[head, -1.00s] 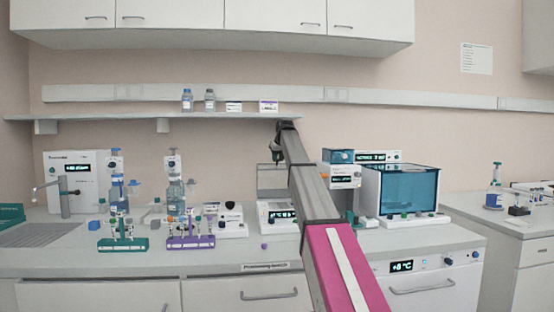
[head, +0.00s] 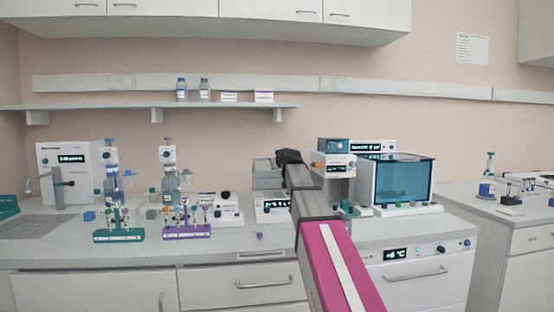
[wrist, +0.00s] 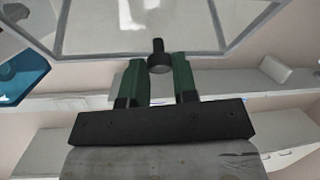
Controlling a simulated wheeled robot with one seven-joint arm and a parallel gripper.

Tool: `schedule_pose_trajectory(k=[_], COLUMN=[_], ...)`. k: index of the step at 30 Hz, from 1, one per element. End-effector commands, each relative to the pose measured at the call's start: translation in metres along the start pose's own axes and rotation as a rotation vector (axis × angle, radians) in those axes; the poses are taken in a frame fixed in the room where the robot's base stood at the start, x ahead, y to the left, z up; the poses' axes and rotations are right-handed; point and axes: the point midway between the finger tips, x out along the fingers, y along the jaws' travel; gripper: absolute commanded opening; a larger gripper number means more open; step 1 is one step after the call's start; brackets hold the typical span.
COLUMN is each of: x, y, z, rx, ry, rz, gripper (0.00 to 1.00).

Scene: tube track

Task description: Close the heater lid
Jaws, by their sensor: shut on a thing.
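The heater (head: 272,209), a white box with a lit display, stands on the bench at the centre of the head view. Its pale lid (head: 264,178) stands raised above the body, partly hidden by my arm. In the wrist view the lid (wrist: 110,38) is a see-through panel with a pale frame, and a dark round knob (wrist: 159,62) sticks out from it. My gripper (wrist: 160,72) has its green fingers on either side of this knob and is shut on it. In the head view my arm hides the fingertips.
A teal tube rack (head: 118,236) and a purple tube rack (head: 187,231) stand on the bench to the left. A white device (head: 228,210) stands just left of the heater. A white stacked device (head: 333,165) and a blue-windowed box (head: 402,182) stand close to the right.

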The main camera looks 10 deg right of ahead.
Motion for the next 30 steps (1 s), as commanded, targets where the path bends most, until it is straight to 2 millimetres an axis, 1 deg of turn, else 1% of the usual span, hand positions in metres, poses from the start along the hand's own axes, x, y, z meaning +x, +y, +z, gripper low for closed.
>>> schedule_pose_trajectory(k=[1,12,15,20,30], x=[-0.006,-0.023,-0.027,-0.030,-0.032], y=[-0.003,-0.014,-0.017,-0.022,-0.030], z=[0.008,0.046,0.058,0.073,0.105], rx=[0.001,0.002,-0.003,-0.011,-0.012], ry=[-0.006,-0.013,0.045,0.122,0.116], rz=[-0.002,-0.005,0.009,0.028,0.025], gripper=[0.00,0.00,0.00,0.00,0.00])
